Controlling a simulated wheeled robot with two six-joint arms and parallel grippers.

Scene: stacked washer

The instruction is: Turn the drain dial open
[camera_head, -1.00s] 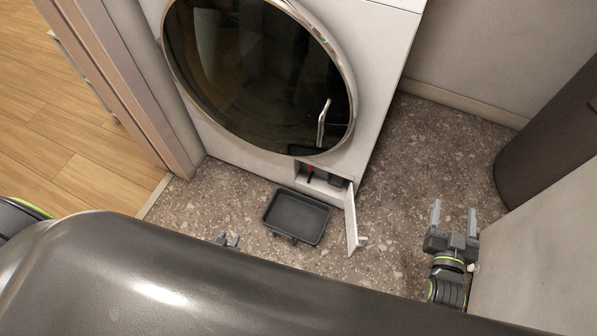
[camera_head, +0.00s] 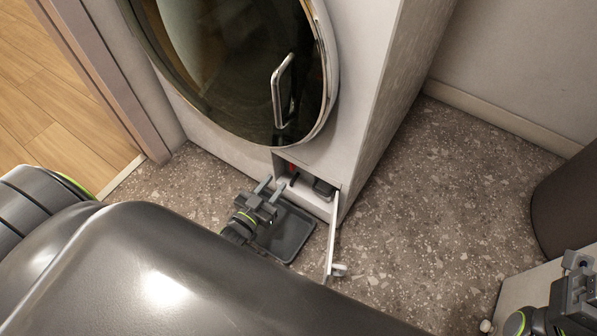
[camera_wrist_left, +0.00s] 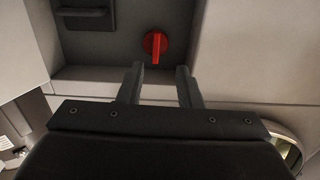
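The red drain dial (camera_head: 292,168) sits in the open recess at the washer's lower front. In the left wrist view the red dial (camera_wrist_left: 155,45) shows as a round knob with a raised grip bar, just beyond my fingertips. My left gripper (camera_head: 274,184) is open and empty in front of the recess. Its two fingers (camera_wrist_left: 160,68) also show in the left wrist view, apart, with the dial ahead of the gap and slightly left of its middle. My right gripper (camera_head: 580,262) is at the right edge, partly cut off, away from the washer.
The small white flap (camera_head: 333,235) stands open at the right of the recess. A dark tray (camera_head: 288,243) lies on the floor under my left gripper. A dark block (camera_head: 323,188) sits right of the dial. The washer's round door (camera_head: 325,75) is above.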

